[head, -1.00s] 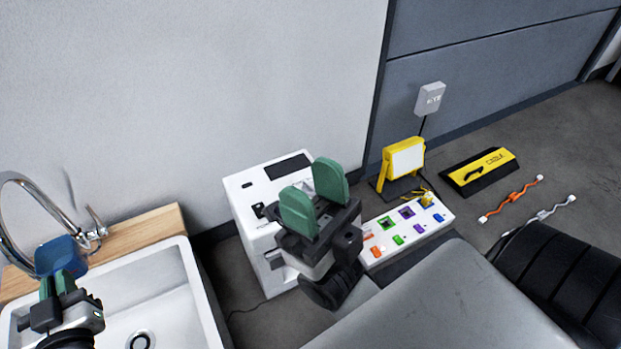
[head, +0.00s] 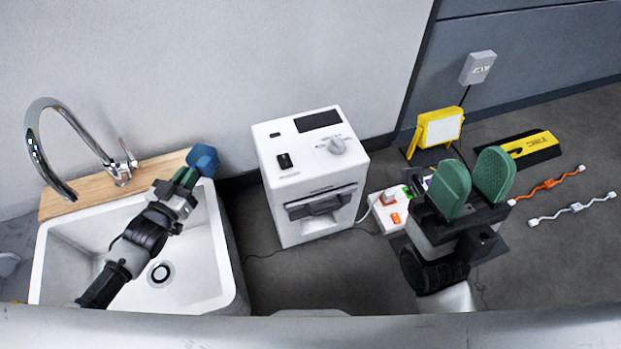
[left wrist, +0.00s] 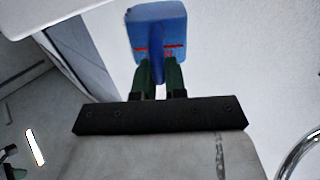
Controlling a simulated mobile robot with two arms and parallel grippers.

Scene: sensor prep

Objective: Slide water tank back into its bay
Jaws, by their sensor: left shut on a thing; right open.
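The blue water tank (head: 204,159) is held in my left gripper (head: 186,178), above the sink's back right corner. In the left wrist view the tank (left wrist: 158,28) shows a red line, and the green fingers (left wrist: 160,78) are shut on its upright blue handle. The white machine (head: 312,170) stands to the right of the sink, apart from the tank. Its front has a dark recess with a grey handle-like part (head: 315,206); I cannot tell whether this is the tank's bay. My right gripper (head: 472,190) is open and empty, right of the machine.
The sink (head: 205,250) with its tall faucet (head: 60,110) lies at left. A white panel with coloured sockets (head: 380,212) is partly hidden behind my right gripper. A yellow lamp (head: 437,128), a yellow-black cable ramp (head: 530,147) and orange (head: 548,185) and white (head: 575,207) cables lie at right.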

